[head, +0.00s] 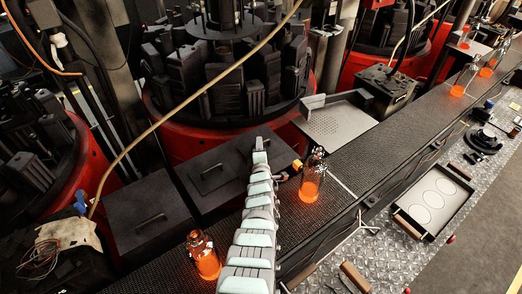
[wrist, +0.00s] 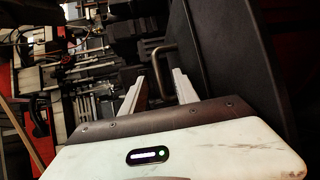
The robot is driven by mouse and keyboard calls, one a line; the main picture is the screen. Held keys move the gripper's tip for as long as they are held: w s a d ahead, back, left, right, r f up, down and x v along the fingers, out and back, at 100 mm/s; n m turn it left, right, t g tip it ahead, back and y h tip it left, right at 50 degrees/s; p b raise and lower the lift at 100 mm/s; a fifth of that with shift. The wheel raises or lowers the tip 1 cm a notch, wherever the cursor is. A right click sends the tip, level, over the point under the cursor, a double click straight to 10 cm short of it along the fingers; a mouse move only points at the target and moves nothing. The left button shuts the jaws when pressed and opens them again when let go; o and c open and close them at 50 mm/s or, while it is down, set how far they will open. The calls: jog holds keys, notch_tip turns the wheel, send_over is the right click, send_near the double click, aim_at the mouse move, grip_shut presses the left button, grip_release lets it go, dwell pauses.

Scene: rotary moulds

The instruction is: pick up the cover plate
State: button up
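Two dark plates with bar handles lie beside the red mould base in the head view: one in the middle (head: 225,160) and one to its left (head: 135,205). Which one the task calls the cover plate I cannot tell. My gripper (head: 260,147) is at the right end of the middle plate. In the wrist view my gripper (wrist: 158,88) is open, its two pale fingers apart. A bar handle (wrist: 162,50) on a dark plate (wrist: 230,60) shows beyond the fingertips, roughly between them. No contact is clear, and nothing is held.
A dark conveyor (head: 345,160) runs diagonally past my arm, with glowing orange bottles (head: 310,178) (head: 204,258) on it close to either side. A perforated tray (head: 338,124) is to the right of my gripper. A tan hose (head: 190,105) crosses the left side.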

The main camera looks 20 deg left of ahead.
grip_shut()
dwell(1.3)
